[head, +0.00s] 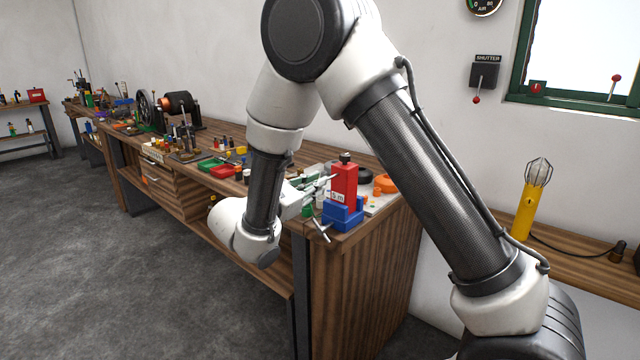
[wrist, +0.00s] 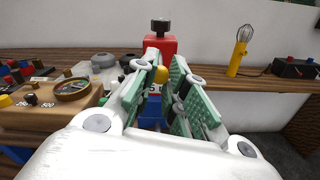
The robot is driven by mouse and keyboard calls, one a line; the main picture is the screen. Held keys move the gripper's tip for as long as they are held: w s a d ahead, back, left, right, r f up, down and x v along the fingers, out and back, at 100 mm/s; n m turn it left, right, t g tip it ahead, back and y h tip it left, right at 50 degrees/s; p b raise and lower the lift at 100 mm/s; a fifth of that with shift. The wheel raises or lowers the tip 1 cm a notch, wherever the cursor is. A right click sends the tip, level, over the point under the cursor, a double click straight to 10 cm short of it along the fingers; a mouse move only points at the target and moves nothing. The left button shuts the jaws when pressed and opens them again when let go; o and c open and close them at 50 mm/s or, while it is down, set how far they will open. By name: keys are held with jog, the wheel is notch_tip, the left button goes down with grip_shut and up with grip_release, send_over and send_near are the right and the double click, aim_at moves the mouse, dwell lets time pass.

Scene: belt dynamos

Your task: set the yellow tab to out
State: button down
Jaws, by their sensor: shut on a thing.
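A red block (head: 344,176) with a dark knob on top and a white "5 m" label stands upright in a blue vise (head: 343,216) at the bench's near end. The red block (wrist: 158,42) also shows in the wrist view, straight ahead. The small rounded yellow tab (wrist: 163,71) is at its face, between my green-padded fingers. My gripper (head: 322,184) is against the left side of the red block in the head view. In the wrist view my gripper (wrist: 165,77) is shut on the yellow tab. The tab is hidden in the head view.
The wooden bench (head: 225,139) runs to the far left, crowded with small parts and a dynamo (head: 180,105). A yellow lamp (head: 526,212) stands on a shelf at right. The floor at left is clear.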

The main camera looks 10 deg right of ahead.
jog(key=c, duration=1.4)
grip_release()
jog(key=shift+o, duration=0.2)
jog(key=v, duration=1.2)
